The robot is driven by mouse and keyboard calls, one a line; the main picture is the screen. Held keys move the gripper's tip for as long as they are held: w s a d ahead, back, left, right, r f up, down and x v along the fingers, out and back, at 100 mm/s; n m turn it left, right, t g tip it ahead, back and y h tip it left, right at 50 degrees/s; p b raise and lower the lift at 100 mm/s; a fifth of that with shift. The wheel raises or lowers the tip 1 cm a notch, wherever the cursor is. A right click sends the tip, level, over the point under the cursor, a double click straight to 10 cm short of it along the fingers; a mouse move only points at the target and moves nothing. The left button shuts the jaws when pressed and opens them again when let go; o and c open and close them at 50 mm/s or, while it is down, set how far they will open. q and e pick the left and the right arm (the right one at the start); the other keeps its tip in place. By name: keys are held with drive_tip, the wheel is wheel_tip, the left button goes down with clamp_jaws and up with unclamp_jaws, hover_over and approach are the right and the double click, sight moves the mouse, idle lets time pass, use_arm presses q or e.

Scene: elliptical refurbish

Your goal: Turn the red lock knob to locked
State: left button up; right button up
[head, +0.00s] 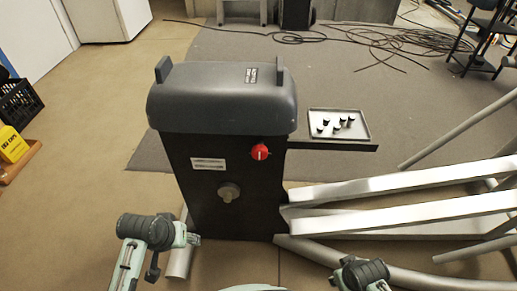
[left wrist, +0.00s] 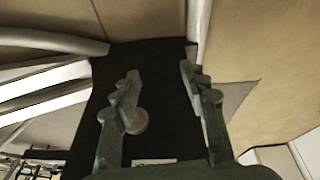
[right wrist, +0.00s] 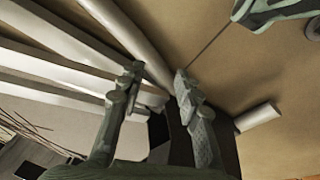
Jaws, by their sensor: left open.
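The red lock knob (head: 260,152) is on the upper right of the front of a black housing (head: 190,190). A pale line on the knob runs nearly upright. A grey round knob (head: 228,192) sits lower on the same front. My left gripper (left wrist: 158,72) is open and empty, its fingers apart in front of the housing. The grey knob also shows beside a finger in the left wrist view (left wrist: 138,121). My right gripper (right wrist: 158,70) is open and empty, near the silver tubes. I cannot see the red knob in either wrist view.
Silver frame tubes (head: 400,185) extend right from the housing. A tray (head: 339,124) with several small black parts sits on a side shelf. A white label (head: 207,164) is on the housing. Cables (head: 400,40) lie on the floor behind.

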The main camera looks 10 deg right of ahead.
use_arm(q)
drive_tip(key=shift+o, duration=0.7)
drive_tip(key=w+d+r+h+p, duration=0.1)
drive_tip(key=w+d+r, duration=0.6)
drive_tip(key=d+r, duration=0.4)
drive_tip(key=shift+w+r+m+h, duration=0.3)
drive_tip(key=shift+w+r, duration=0.05)
drive_tip(key=shift+w, duration=0.05)
drive_tip(key=m+p, duration=0.1)
approach(258, 153)
wheel_tip(258, 153, down, 2)
drive_tip(key=x, duration=0.6)
drive_tip(key=shift+w+d, duration=0.25)
drive_tip(key=shift+w+d+f, duration=0.2)
drive_tip(key=shift+w+f, duration=0.05)
drive_tip(key=shift+f, duration=0.4)
use_arm(e)
drive_tip(key=s+f, duration=0.3)
drive_tip(key=f, duration=0.4)
drive_tip(key=shift+s+d+g, duration=0.15)
drive_tip(key=shift+d+g, duration=0.15)
use_arm(q)
drive_tip(key=c, duration=1.2)
use_arm(e)
drive_tip(key=shift+r, duration=0.1)
